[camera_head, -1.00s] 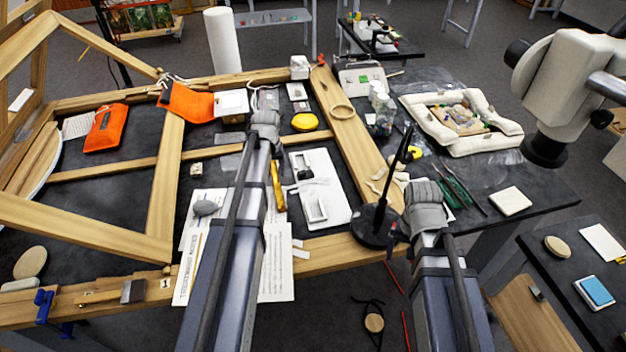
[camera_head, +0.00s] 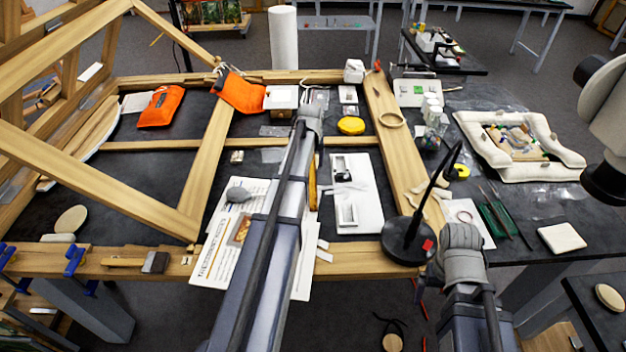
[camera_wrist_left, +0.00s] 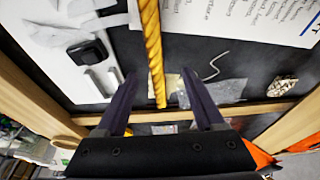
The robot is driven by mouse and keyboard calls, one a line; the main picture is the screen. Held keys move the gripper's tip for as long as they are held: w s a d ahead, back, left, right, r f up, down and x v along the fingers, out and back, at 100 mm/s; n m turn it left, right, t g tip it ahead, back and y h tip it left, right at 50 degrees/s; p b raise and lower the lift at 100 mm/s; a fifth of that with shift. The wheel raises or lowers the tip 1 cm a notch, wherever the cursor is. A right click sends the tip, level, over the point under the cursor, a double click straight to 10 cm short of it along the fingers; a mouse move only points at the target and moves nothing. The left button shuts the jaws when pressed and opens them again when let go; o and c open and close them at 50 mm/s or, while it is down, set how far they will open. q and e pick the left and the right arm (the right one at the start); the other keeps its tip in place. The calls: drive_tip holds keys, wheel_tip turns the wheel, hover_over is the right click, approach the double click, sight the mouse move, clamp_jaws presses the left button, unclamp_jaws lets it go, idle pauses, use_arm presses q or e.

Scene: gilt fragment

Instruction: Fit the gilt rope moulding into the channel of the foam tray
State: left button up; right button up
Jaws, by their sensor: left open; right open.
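The gilt rope moulding (camera_head: 313,183) is a thin golden twisted rod lying on the dark tabletop, partly hidden by my left arm. In the left wrist view the moulding (camera_wrist_left: 152,45) runs down between my fingers. The white foam tray (camera_head: 370,205) lies just right of it, with cut-outs; it also shows at left in the wrist view (camera_wrist_left: 60,72). My left gripper (camera_wrist_left: 160,74) is open over the moulding's end, with a finger to each side and apart from it. My right gripper (camera_head: 460,240) is near the table's front edge by the lamp; its fingers are hidden.
A black lamp (camera_head: 405,240) stands between the tray and my right arm. Wooden beams (camera_head: 395,150) frame the work area. A padded frame (camera_head: 520,150) sits at right.

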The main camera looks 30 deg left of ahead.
sight(313, 174)
use_arm(q)
drive_tip(key=shift+w+d+f+b, duration=0.15)
drive_tip(key=shift+f+b, duration=1.2)
drive_tip(key=shift+b, duration=0.05)
drive_tip(key=shift+w+d+f+b, duration=0.15)
drive_tip(key=shift+f+b, duration=1.2)
drive_tip(key=shift+r, duration=0.1)
clamp_jaws()
